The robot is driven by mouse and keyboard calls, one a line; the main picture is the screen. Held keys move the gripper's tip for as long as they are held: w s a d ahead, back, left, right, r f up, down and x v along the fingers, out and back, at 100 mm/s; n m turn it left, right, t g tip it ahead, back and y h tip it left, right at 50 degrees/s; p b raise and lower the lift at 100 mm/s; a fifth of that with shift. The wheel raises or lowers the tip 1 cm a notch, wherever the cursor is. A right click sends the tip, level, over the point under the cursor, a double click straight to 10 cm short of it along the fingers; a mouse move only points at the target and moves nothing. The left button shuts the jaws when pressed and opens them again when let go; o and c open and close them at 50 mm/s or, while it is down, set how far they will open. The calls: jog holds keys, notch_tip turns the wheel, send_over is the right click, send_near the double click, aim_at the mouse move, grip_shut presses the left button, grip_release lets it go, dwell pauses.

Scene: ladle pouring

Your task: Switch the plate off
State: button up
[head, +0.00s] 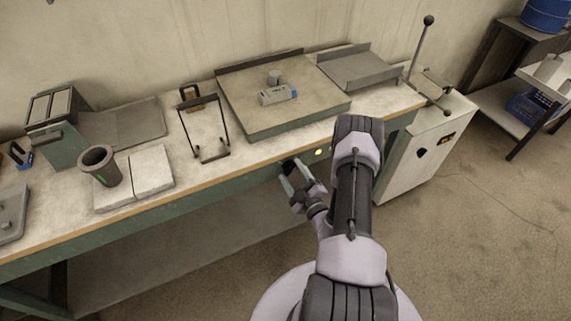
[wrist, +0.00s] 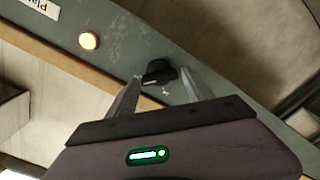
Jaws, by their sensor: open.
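A black rotary knob (wrist: 160,72) sits on the green front panel of the bench in the wrist view. My gripper (wrist: 163,88) is open, with one finger on either side of the knob; I cannot tell whether they touch it. A round indicator lamp (wrist: 89,41) beside the knob glows orange-white, and it also shows in the head view (head: 318,152). In the head view my gripper (head: 287,170) is at the bench's front edge, partly covering the knob. The plate (head: 330,105) is a large flat slab on the bench above the panel.
A grey block mould with a blue end (head: 278,94) lies on the plate. A dark crucible (head: 99,165) stands on pale slabs (head: 150,172) at the left. A wire stand (head: 205,130) is left of the plate. A white cabinet (head: 420,150) stands at the right. A label (wrist: 42,7) is partly visible.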

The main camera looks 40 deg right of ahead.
jog(key=shift+w, duration=0.2)
jog(key=shift+s, duration=0.1)
jog(key=c, duration=1.1)
